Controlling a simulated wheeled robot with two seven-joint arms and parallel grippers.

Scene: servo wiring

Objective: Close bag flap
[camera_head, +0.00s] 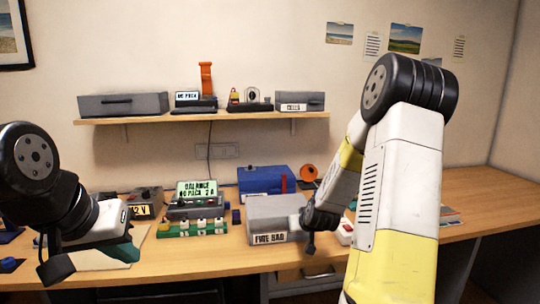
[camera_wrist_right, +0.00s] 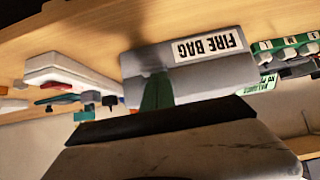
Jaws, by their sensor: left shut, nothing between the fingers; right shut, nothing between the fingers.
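The grey fire bag (camera_head: 282,208), a box shape with a white FIRE BAG label on its front, sits on the desk in the middle of the head view. In the right wrist view the bag (camera_wrist_right: 142,66) shows upside down. I cannot tell clearly how its flap lies. My right gripper (camera_head: 311,245) is shut and empty at the bag's front right corner; contact is unclear. Its dark finger (camera_wrist_right: 165,124) shows close to the bag in the wrist view, with a green strip between them. My left gripper (camera_head: 55,270) is shut and empty at the far left, away from the bag.
A balance charger (camera_head: 196,192) and a green board (camera_head: 190,229) stand left of the bag. A blue box (camera_head: 265,179) is behind it. A white device (camera_head: 345,232) lies close on the right. A shelf (camera_head: 225,118) hangs above.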

